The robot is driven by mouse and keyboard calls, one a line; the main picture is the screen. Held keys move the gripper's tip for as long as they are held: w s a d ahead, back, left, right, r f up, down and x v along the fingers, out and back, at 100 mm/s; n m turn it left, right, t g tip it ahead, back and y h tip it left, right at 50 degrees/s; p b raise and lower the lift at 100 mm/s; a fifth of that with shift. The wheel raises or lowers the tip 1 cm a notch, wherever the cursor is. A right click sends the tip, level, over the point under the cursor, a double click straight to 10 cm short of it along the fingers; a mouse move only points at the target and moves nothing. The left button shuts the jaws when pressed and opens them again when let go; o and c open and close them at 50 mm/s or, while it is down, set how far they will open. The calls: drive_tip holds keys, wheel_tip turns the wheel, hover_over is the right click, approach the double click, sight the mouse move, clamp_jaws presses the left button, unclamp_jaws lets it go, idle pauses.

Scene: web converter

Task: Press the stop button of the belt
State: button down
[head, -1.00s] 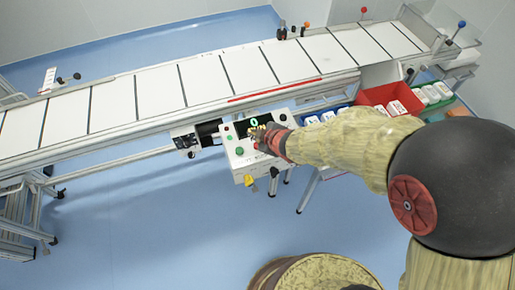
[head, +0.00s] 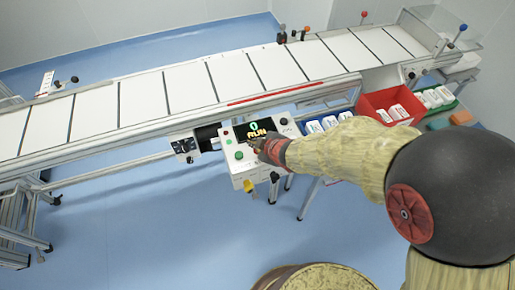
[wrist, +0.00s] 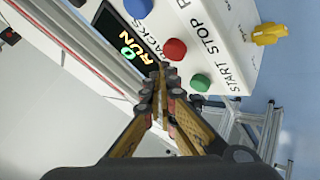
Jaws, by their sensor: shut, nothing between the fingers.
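The red stop button (wrist: 175,49), beside the STOP label, shows in the wrist view on a white control box (wrist: 222,20). In the head view my arm hides it. The display (head: 258,132) reads 0 and RUN. My gripper (wrist: 165,72) is shut and empty, its tips just below the red button in the picture. I cannot tell whether they touch the box. In the head view my gripper (head: 258,146) is over the box's front. The belt (head: 187,87) runs behind it.
A blue button (wrist: 138,8) sits beyond the red one. A yellow knob (wrist: 268,33) sticks out from the box. A red bin (head: 378,106) with white packs stands right of the box, beside my arm. Blue floor (head: 150,215) in front is clear.

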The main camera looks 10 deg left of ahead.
idle(0.8)
drive_tip(key=shift+f+b, duration=0.4)
drive_tip(key=shift+f+b, duration=0.55)
drive_tip(key=shift+f, duration=0.1)
idle(0.7)
drive_tip(key=shift+r, duration=0.1)
drive_tip(key=shift+r+p, duration=1)
wheel_tip(320, 180, up, 5)
drive_tip(key=p, duration=0.4)
drive_tip(key=shift+p, duration=0.35)
idle(0.5)
